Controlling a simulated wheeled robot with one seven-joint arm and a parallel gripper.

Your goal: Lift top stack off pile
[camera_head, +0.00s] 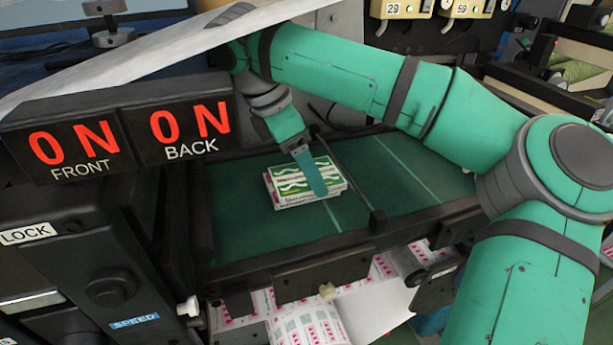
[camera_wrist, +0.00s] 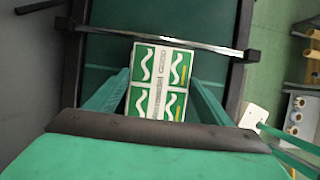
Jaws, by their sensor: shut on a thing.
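The pile (camera_head: 284,186) of flat green and white printed pieces lies on the dark green belt (camera_head: 245,236), left of a thin dark bar. My gripper (camera_head: 319,192) reaches down to the pile, with one finger showing along its near side. In the wrist view the top of the pile (camera_wrist: 158,84) shows green panels with white wavy marks, between my two fingers (camera_wrist: 158,95). The gripper is shut on the top stack. The far finger is hidden in the head view. I cannot tell whether the top stack is apart from the pieces below it.
A dark bar (camera_head: 347,180) crosses over the belt right beside the pile. The belt right of the bar is clear. A black panel with red ON signs (camera_head: 130,137) stands at the left. Printed pink and white web (camera_head: 375,290) runs below the belt.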

